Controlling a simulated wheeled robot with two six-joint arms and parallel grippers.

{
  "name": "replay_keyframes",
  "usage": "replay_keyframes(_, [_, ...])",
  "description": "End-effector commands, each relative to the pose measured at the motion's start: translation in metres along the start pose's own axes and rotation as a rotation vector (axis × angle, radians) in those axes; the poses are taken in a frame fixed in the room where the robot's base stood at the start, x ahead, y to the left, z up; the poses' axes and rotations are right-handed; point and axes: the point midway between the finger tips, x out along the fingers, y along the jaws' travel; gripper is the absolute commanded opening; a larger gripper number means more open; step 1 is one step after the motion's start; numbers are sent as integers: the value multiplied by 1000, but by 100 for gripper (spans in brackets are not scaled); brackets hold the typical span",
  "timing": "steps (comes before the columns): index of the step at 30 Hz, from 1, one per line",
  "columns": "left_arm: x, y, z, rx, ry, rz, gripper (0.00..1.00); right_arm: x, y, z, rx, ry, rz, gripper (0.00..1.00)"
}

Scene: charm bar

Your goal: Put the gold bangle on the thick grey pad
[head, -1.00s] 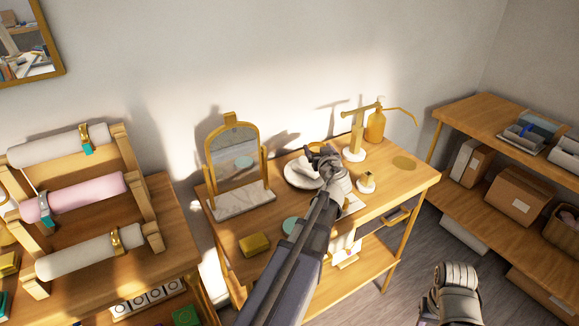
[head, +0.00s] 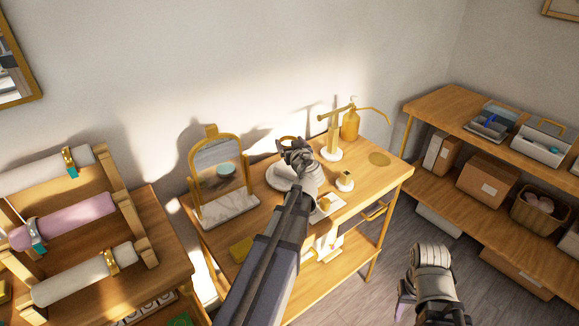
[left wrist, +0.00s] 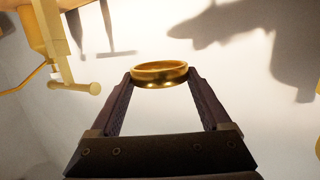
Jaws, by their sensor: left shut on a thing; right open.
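The gold bangle (left wrist: 160,73) is held between the fingertips of my left gripper (left wrist: 160,80), seen in the left wrist view with the wall behind it. In the head view my left gripper (head: 293,148) is over the back of the small table, with part of the bangle (head: 288,139) showing at its tip. A round pale grey pad (head: 278,178) lies on the table just below and left of this gripper, partly hidden by my left arm. The gripper appears raised above it. My right gripper (head: 425,285) is low at the right, away from the table, and empty.
A mirror (head: 219,165) stands left of the pad. A roll rack (head: 130,205) is at far left, shelves (head: 490,160) at right.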

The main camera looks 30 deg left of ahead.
Motion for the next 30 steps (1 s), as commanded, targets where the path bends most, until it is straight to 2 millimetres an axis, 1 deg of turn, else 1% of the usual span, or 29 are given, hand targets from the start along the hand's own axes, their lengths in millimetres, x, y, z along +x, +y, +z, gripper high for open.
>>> replay_keyframes(1, [3, 0, 13, 0, 0, 0, 27, 13, -1, -1, 0, 0, 0, 50])
replay_keyframes(6, [8, 0, 39, 0, 0, 0, 27, 40, -4, -2, 0, 0, 0, 50])
replay_keyframes(9, [10, 0, 51, 0, 0, 0, 27, 52, -5, -3, 0, 0, 0, 50])
replay_keyframes(11, [11, 0, 54, 0, 0, 0, 27, 54, -5, -3, 0, 0, 0, 50])
replay_keyframes(17, [11, 0, 53, 0, 0, 0, 27, 54, -5, -3, -1, 0, 0, 50])
replay_keyframes(20, [12, 0, 61, 0, 0, 0, 27, 62, -6, -4, -1, 0, 0, 50])
replay_keyframes(27, [18, 0, 89, 0, 0, 0, 27, 90, -9, -5, -1, 0, 0, 50])
replay_keyframes(30, [18, 0, 90, 0, 0, 0, 27, 92, -9, -5, -1, 0, 0, 50])
